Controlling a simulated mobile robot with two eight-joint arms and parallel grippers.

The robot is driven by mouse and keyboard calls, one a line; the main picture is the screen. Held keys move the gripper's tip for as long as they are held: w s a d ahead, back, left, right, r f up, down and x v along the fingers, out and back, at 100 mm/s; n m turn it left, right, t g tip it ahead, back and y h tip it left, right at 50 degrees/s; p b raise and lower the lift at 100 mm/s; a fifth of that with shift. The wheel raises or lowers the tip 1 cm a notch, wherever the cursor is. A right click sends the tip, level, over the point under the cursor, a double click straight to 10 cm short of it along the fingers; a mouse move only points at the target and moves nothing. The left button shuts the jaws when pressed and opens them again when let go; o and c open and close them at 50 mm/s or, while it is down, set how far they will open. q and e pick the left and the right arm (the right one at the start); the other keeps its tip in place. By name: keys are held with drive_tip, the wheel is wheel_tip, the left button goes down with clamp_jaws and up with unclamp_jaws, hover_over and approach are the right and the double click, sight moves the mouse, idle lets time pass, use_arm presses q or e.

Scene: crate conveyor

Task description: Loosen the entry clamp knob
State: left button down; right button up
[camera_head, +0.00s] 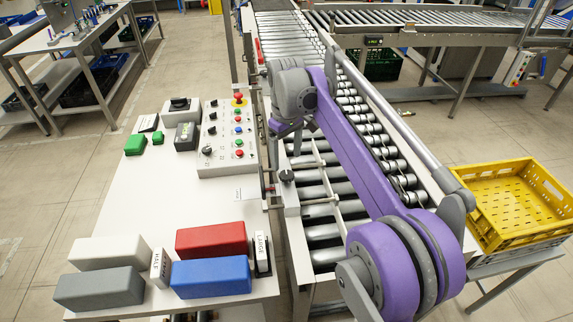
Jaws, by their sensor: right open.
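A black knob (287,175) sits on the near left side rail of the roller conveyor (330,210), next to the metal guide bars; I take it as the entry clamp knob. My right arm, purple and grey, reaches over the rollers from the lower right. My right gripper (284,132) points down above the conveyor's left edge, beyond the knob in the picture and apart from it. It is open; its fingers are small and dark, and I see nothing between them. My left gripper is not in view.
A white table at left holds a control panel (228,140) with a red emergency button, close to the gripper. Red (212,239), blue (211,278) and grey blocks stand at its front. A yellow crate (515,200) is at right. The table's middle is clear.

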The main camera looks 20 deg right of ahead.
sight(287, 174)
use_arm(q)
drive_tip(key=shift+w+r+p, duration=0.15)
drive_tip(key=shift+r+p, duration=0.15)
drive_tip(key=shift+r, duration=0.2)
use_arm(e)
wheel_tip(287, 174, up, 6)
drive_tip(key=shift+f, duration=0.25)
drive_tip(key=shift+f, duration=0.1)
